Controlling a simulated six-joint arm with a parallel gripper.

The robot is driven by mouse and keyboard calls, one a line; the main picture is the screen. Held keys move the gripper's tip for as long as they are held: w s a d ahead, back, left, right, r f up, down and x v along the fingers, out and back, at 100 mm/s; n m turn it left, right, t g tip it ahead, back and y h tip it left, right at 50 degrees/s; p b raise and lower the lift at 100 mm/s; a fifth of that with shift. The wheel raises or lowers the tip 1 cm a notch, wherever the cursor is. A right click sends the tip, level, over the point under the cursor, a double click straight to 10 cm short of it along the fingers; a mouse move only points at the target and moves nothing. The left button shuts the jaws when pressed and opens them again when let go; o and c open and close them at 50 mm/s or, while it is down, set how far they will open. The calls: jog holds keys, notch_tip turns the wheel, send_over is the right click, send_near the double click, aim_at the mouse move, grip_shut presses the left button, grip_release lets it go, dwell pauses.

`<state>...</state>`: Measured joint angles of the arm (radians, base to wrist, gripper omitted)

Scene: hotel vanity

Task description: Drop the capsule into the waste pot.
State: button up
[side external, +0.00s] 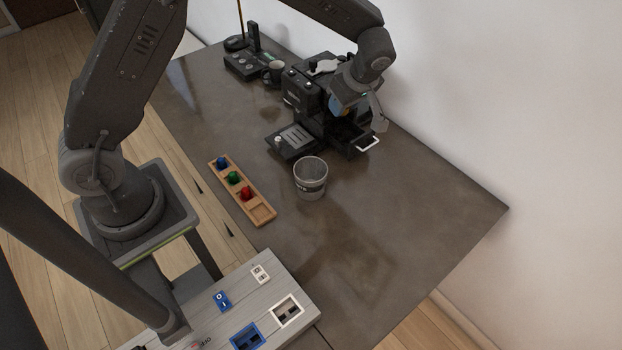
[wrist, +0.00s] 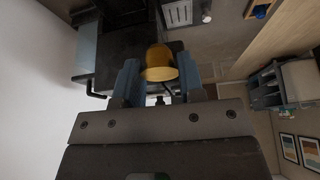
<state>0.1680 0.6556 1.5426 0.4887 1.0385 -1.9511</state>
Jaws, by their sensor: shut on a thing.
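A gold-yellow capsule (wrist: 159,60) is held between the blue fingertips of my gripper (wrist: 158,74) in the wrist view. In the side view my gripper (side external: 343,104) is at the front of the black coffee machine (side external: 303,90), above its pulled-out drawer (side external: 350,137). The capsule is mostly hidden there by the fingers. The waste pot (side external: 310,179), a grey round open-topped bin, stands upright on the counter in front of the machine, apart from my gripper. Its inside bottom cannot be made out.
A wooden tray (side external: 262,214) holds blue, green and red capsules, with an empty slot at its near end. A mug (side external: 273,72) and a dark caddy (side external: 242,65) stand at the back. A switch panel (side external: 270,306) is at the front. The counter's right side is clear.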

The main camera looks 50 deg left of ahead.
send_near(317, 166)
notch_tip(317, 166, up, 3)
jog(key=s, duration=0.3)
jog(key=shift+a+f, duration=0.1)
jog(key=shift+f, duration=1.55)
jog(key=shift+a+f, duration=0.15)
jog(key=shift+f, duration=1.45)
jog(key=o, duration=1)
jog(key=shift+c, duration=0.2)
jog(key=shift+r, duration=0.1)
jog(key=v, duration=1.3)
jog(key=shift+r, duration=0.4)
